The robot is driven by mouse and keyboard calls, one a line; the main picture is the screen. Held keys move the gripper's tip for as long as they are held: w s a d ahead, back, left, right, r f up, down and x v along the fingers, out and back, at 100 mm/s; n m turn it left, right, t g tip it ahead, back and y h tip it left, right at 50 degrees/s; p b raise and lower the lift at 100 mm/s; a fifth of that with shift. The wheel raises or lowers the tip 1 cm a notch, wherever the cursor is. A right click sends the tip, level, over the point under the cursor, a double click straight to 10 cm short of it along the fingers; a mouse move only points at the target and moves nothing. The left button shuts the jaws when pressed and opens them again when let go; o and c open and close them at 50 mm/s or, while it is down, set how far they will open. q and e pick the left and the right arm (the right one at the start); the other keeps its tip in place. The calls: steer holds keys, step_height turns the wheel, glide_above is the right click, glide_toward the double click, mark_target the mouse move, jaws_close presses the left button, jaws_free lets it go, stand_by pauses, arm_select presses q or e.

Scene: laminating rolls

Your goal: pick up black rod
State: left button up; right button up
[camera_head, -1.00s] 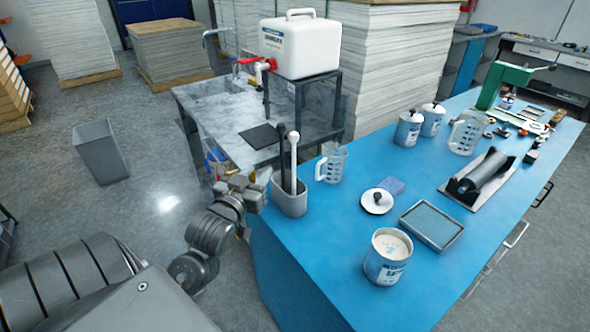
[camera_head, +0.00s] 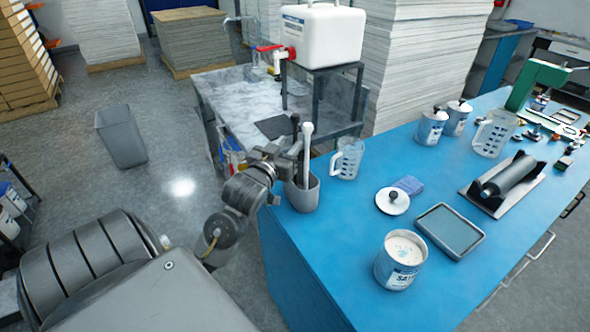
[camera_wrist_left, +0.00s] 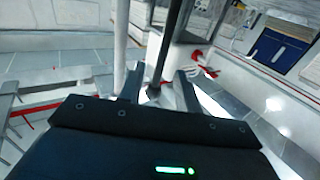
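The black rod (camera_head: 295,127) stands in a grey holder (camera_head: 303,193) at the left end of the blue table, beside a white rod (camera_head: 306,150). My left gripper (camera_head: 290,153) is at the rods, above the holder, and hides part of the black rod. In the left wrist view the black rod (camera_wrist_left: 169,45) passes between the two fingers of my left gripper (camera_wrist_left: 159,88), with a gap at each side. The white rod (camera_wrist_left: 119,40) is outside the fingers, at left. My right gripper is not in view.
A measuring jug (camera_head: 347,158) stands just right of the holder. A lid (camera_head: 392,201), an open can (camera_head: 399,260) and a grey tray (camera_head: 450,230) are further right on the blue table (camera_head: 330,240). A marble-topped table (camera_head: 232,98) with a white tank (camera_head: 325,36) is behind.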

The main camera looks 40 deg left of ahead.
mark_target(294, 137)
arm_select(q)
steer(key=p+x, duration=0.1)
steer(key=x, duration=0.4)
steer(key=shift+w+a, duration=0.1)
steer(key=shift+c, duration=0.3)
jaws_close()
steer(key=shift+r, duration=0.1)
